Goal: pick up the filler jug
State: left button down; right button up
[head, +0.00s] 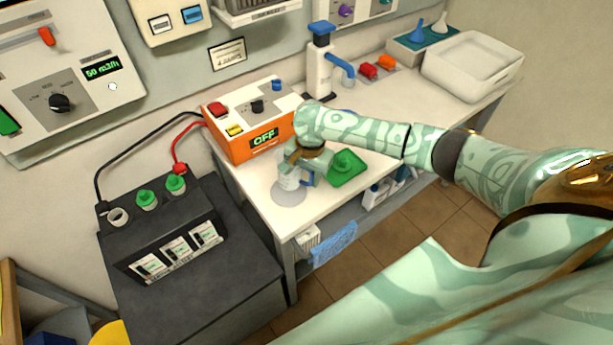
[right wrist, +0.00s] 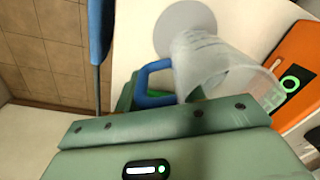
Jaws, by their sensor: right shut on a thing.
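The filler jug (head: 289,181) is a clear, whitish beaker with graduation marks and a blue handle. In the head view it is over the front left part of the white bench, at a grey round spot (head: 288,196). My right gripper (head: 305,172) is at the jug's handle side, shut on the jug, and hides part of it. In the right wrist view the jug (right wrist: 222,70) and its blue handle (right wrist: 150,84) show just beyond the gripper body. The fingertips are hidden there. I cannot tell whether the jug's base touches the bench. My left gripper is not in view.
An orange charger (head: 262,140) reading OFF stands behind the jug. A green holder (head: 346,167) lies right of the gripper. A black battery (head: 165,225) with green caps is at left. A blue-topped dispenser (head: 320,70) and a white basin (head: 472,62) stand further back.

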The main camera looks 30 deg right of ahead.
jog(key=s+d+r+p, duration=0.1)
jog(key=s+r+p, duration=0.5)
jog(key=s+r, duration=0.3)
jog(key=shift+s+d+r, duration=0.15)
jog(key=shift+s+r, duration=0.05)
jog(key=shift+s, duration=2.15)
dwell(1.1)
